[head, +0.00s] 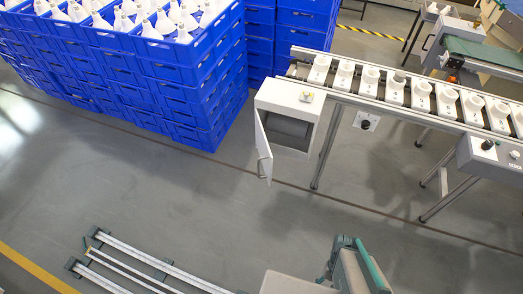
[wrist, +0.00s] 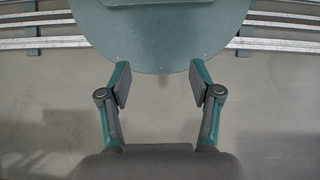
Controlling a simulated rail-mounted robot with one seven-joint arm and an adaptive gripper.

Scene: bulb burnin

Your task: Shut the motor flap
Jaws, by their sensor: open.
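The motor flap (head: 264,148) is a pale panel with a bar handle (head: 263,167), on the left side of a white motor box (head: 289,98) at the left end of the conveyor. The flap stands open, and the dark inside of the box (head: 288,130) shows. My gripper (wrist: 160,84) is open and empty in the wrist view, pointing at the grey floor and a round green plate. Neither flap nor box shows in the wrist view. Parts of my arm show at the bottom of the head view, well apart from the flap.
Blue crates (head: 165,85) full of white bulbs are stacked left of the box. The conveyor (head: 405,95) carries several white bulb holders on metal legs. A control box (head: 490,155) hangs at right. Rails (head: 140,262) lie on the floor; the floor before the flap is clear.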

